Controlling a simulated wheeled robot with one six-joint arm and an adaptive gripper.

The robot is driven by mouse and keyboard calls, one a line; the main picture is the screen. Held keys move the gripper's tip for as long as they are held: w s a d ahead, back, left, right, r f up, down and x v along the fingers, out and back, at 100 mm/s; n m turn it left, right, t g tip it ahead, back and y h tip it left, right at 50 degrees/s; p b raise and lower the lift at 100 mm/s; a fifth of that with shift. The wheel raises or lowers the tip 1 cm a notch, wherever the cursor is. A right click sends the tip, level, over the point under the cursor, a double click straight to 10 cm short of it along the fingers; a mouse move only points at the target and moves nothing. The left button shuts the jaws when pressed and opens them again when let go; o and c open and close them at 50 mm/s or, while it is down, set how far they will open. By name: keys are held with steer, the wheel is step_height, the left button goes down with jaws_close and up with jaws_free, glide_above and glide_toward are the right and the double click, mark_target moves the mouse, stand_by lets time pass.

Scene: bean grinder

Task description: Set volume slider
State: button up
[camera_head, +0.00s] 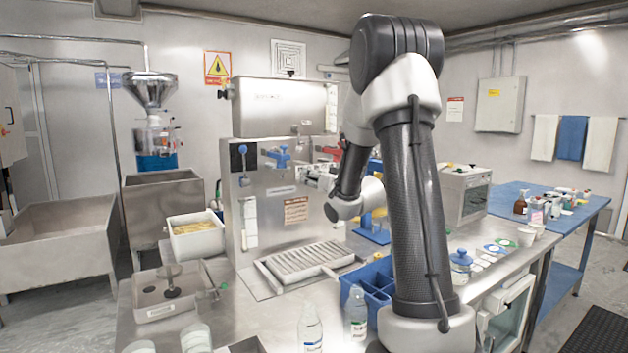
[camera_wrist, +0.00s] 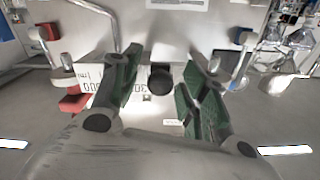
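A black round knob (camera_wrist: 160,80) shows in the wrist view. A white scale plate (camera_wrist: 92,84) with printed black digits lies beside and behind it, partly covered by my left finger. I take the knob for the volume slider's handle. My gripper (camera_wrist: 160,62) is open, with a green-padded finger on each side of the knob and gaps visible between. In the head view, my gripper (camera_head: 318,178) is at the front of the steel machine (camera_head: 262,215). My arm and gripper hide the knob there.
A blue valve (camera_head: 276,156) sits on the machine left of my gripper, and a red handle (camera_head: 331,150) is above and right. A grated tray (camera_head: 302,260) lies below. A blue crate (camera_head: 375,277) and bottles (camera_head: 311,328) stand nearer.

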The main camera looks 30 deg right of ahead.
steer(key=s, duration=0.7)
steer(key=shift+s, duration=0.25)
steer(key=shift+d+f, duration=0.1)
